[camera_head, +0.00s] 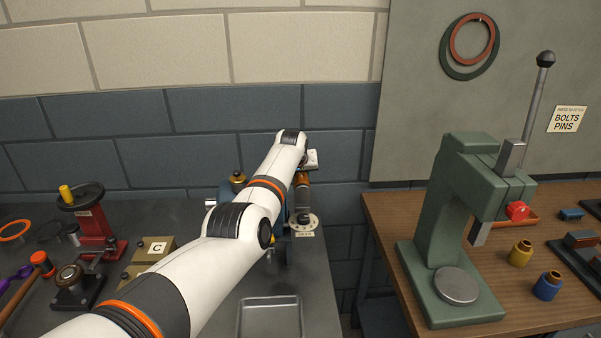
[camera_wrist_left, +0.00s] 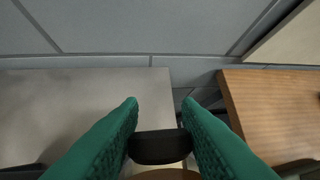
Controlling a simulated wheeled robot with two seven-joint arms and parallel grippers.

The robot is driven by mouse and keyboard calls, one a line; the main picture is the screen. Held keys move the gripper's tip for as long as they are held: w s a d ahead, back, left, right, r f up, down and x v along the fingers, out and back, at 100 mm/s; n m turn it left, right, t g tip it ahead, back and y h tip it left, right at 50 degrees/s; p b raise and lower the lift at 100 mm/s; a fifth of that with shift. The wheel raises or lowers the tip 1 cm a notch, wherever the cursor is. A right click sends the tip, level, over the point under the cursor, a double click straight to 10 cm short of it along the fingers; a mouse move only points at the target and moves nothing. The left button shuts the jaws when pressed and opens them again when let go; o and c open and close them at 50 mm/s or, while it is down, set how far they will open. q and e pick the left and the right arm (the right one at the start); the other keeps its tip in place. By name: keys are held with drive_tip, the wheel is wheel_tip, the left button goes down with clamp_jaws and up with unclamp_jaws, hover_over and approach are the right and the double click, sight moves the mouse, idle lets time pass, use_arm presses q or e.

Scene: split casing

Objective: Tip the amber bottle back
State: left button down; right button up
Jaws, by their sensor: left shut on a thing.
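The amber bottle (camera_head: 301,178) shows in the head view as a small brown body with a dark lower part, just above a pale round plate with holes (camera_head: 303,226). My left arm reaches in from the left, and its gripper (camera_head: 312,160) is at the bottle's upper end. In the left wrist view the green fingers of my left gripper (camera_wrist_left: 160,135) are shut on a black part (camera_wrist_left: 160,149). A brown rounded edge (camera_wrist_left: 166,175) shows below it. The bottle's exact tilt and its mouth are hard to make out. My right gripper is not in view.
A grey tray (camera_head: 270,303) lies on the dark bench. A red-based handwheel device (camera_head: 97,220) and a box marked C (camera_head: 150,249) stand at left. A gap separates this bench from the wooden table (camera_head: 385,212) with a green press (camera_head: 447,190).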

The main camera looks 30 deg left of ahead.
sight(296, 182)
use_arm(q)
drive_tip(key=shift+s+d+f, duration=0.15)
drive_tip(key=shift+s+f, duration=0.1)
drive_tip(key=shift+f, duration=0.6)
drive_tip(key=c, duration=1.4)
unclamp_jaws()
drive_tip(key=o, duration=0.3)
drive_tip(key=shift+w+f, duration=0.1)
drive_tip(key=shift+o, duration=0.2)
drive_tip(key=shift+w, duration=0.1)
drive_tip(key=shift+r, duration=0.45)
drive_tip(key=shift+s+r+p, duration=0.25)
drive_tip(key=shift+r+p, duration=0.15)
drive_tip(key=shift+r, duration=0.05)
drive_tip(key=b+v, duration=0.1)
drive_tip(key=v, duration=0.9)
drive_tip(key=shift+s+r, duration=0.15)
drive_tip(key=shift+s, duration=0.05)
